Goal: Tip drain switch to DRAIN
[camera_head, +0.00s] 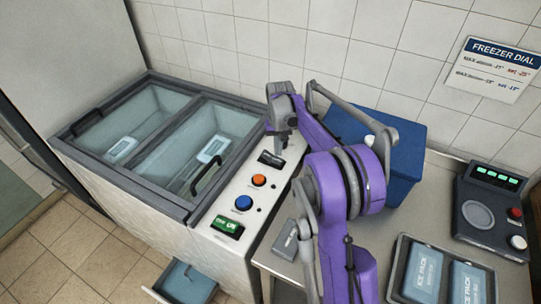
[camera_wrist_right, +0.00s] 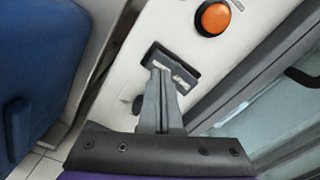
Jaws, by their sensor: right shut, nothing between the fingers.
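The drain switch (camera_head: 271,159) is a dark rocker in a black frame on the freezer's white control strip, at the end nearest the wall. In the right wrist view the switch (camera_wrist_right: 184,70) has small pale markings, too blurred to read. I cannot tell which way it is tipped. My right gripper (camera_head: 281,152) is shut and empty, pointing down at the switch. In the right wrist view its fingertips (camera_wrist_right: 162,72) overlap part of the rocker; whether they touch it is unclear. My left gripper is not in view.
The freezer's glass lids (camera_head: 205,140) are left. A blue bin (camera_head: 405,160), ice pack tray (camera_head: 398,270) and dial unit (camera_head: 490,215) stand right. An open drawer (camera_head: 185,283) sticks out below.

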